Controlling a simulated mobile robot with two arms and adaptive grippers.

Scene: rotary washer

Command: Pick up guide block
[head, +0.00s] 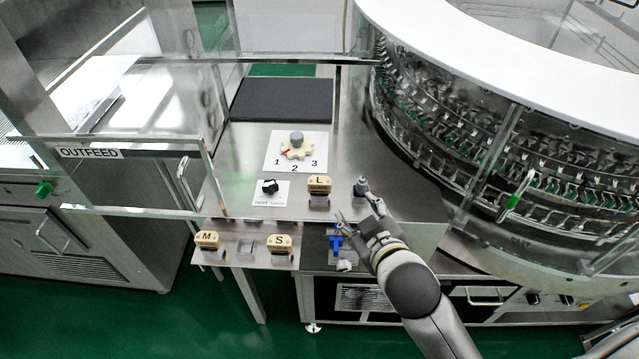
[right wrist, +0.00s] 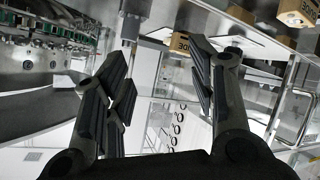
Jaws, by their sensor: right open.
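Three tan guide blocks show in the head view. Block L (head: 319,186) sits upright on a small grey mount on the steel table, and blocks M (head: 207,240) and S (head: 279,243) sit on the lower front shelf. My right gripper (head: 358,210) is open and empty, to the right of block L and apart from it. In the right wrist view the open right gripper (right wrist: 165,88) has a tan block (right wrist: 180,43) beyond its fingers, partly hidden by one finger. Another tan block (right wrist: 297,12) shows at that view's top right. My left gripper is not in view.
A metal post (head: 361,187) stands close to the right gripper. A numbered dial (head: 296,148) and a black knob (head: 270,186) are behind and left of it. A blue part (head: 336,242) is below. The round washer (head: 480,130) bounds the right, and a clear door (head: 130,170) the left.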

